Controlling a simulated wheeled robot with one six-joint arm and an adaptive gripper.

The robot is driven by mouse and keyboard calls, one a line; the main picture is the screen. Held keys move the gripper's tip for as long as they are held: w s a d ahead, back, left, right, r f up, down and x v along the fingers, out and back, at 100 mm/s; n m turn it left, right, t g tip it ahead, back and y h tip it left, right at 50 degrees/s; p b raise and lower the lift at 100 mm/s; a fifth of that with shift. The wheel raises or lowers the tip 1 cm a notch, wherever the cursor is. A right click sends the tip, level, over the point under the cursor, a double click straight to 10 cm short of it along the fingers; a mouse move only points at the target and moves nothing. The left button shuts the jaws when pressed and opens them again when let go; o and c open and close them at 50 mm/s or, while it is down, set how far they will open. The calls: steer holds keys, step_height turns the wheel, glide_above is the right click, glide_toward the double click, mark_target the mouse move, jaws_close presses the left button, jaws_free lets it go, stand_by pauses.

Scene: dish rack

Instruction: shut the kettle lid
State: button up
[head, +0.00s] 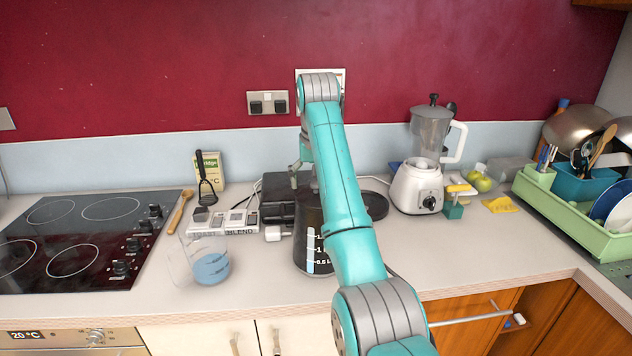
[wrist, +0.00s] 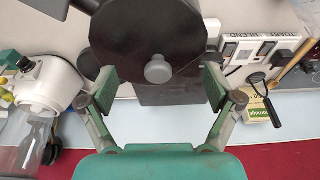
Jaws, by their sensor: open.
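The dark kettle (head: 308,245) stands on the worktop in the head view, with a pale water gauge on its front. My arm hides much of its right side and top there. In the wrist view, the dark kettle lid (wrist: 130,45) faces the camera, with a round grey knob (wrist: 158,70) near its lower edge. I cannot tell the lid's exact angle. My gripper (wrist: 159,87) is open and empty, with its fingers on either side of the knob and apart from it. In the head view, my gripper is mostly hidden behind my arm.
A glass jug with blue liquid (head: 210,266) stands left of the kettle. A black disc (head: 376,206) and a blender (head: 418,188) are to the right. Labelled switches (head: 237,220) lie behind the jug. A green dish rack (head: 570,226) is far right. The front worktop is clear.

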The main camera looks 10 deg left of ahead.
steer(key=shift+w+a+r, duration=0.35)
steer(key=shift+a+r, duration=0.1)
steer(key=shift+a, duration=0.25)
steer(key=shift+w+a+r, duration=0.4)
steer(key=shift+a+r, duration=0.1)
steer(key=shift+a, duration=0.25)
steer(key=shift+w+a+r, duration=0.45)
steer(key=shift+a, duration=0.3)
steer(key=shift+w+a+r, duration=0.4)
steer(key=shift+a+r, duration=0.1)
steer(key=shift+a, duration=0.25)
